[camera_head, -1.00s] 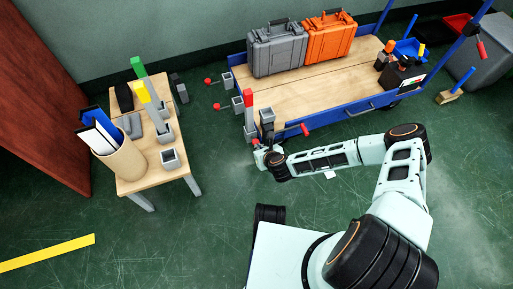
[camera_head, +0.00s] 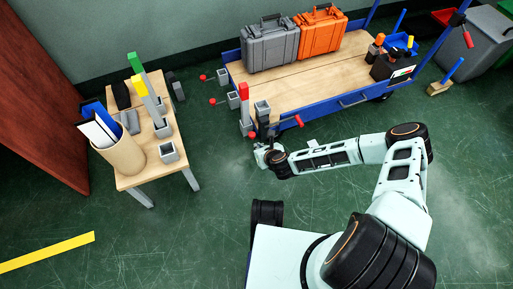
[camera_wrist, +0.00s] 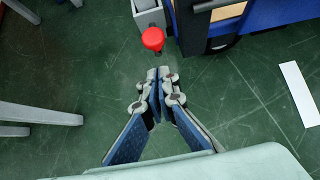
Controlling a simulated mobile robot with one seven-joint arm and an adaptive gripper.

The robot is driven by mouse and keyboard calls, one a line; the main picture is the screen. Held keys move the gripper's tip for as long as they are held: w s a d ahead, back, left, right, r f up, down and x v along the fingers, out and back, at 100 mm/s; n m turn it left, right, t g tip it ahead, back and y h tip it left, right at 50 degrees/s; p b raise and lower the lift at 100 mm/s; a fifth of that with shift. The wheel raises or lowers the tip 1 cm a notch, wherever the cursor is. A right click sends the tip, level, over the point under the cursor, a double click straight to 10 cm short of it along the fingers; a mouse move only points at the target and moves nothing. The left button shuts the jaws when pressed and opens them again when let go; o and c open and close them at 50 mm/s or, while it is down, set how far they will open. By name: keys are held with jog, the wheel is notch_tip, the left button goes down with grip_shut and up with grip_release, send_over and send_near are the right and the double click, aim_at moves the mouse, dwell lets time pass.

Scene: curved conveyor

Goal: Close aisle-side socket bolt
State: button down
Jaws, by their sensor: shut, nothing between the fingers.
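A red ball knob (camera_wrist: 153,38) on a short dark stem sticks out below a grey socket (camera_wrist: 147,14) at the cart's corner in the wrist view. In the head view the knob (camera_head: 251,135) shows small, beside the grey corner socket (camera_head: 263,110). My gripper (camera_wrist: 158,73) is shut and empty. Its fingertips lie just short of the knob, with a small gap visible in the picture; I cannot tell the depth. In the head view my gripper (camera_head: 262,150) is beside the knob, its fingers partly hidden. How far the bolt sits inside the socket is hidden.
The blue-edged cart (camera_head: 352,107) carries a grey case (camera_head: 270,47) and an orange case (camera_head: 320,34). A wooden table (camera_head: 133,180) is left. Green floor lies between.

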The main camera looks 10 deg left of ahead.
jog(key=p+v, duration=0.4)
jog(key=v, duration=0.6)
jog(key=shift+s+d, duration=0.1)
jog(key=shift+s, duration=0.05)
